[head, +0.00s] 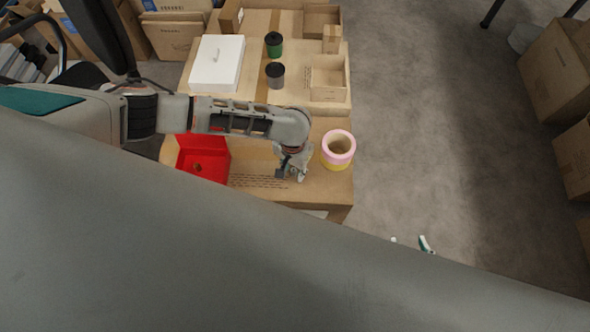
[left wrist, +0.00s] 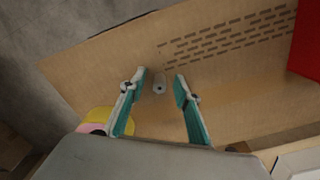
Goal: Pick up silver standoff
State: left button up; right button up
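The silver standoff (left wrist: 160,87) is a small grey cylinder with a dark hole in its end, on the cardboard surface in the left wrist view. My left gripper (left wrist: 160,77) is open, with its teal-lined fingers on either side of the standoff and a gap to each; it does not grip it. In the head view the left gripper (head: 291,174) is low over the front of the carton, and the standoff cannot be made out there. Two fingertips of my right gripper (head: 409,242) show apart over the floor; the rest is hidden behind a large grey shape.
Pink and yellow tape rolls (head: 338,150) are stacked right of the left gripper. A red bin (head: 203,158) stands to its left. Behind are a white box (head: 217,63), a green-bodied cup (head: 273,45), a grey cup (head: 275,76) and an open carton tray (head: 329,79).

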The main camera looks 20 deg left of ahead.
pick_arm(q)
jog(key=shift+w, duration=0.1)
grip_shut()
pick_arm(e)
jog(key=shift+w+r, duration=0.3)
jog(key=shift+w, duration=0.05)
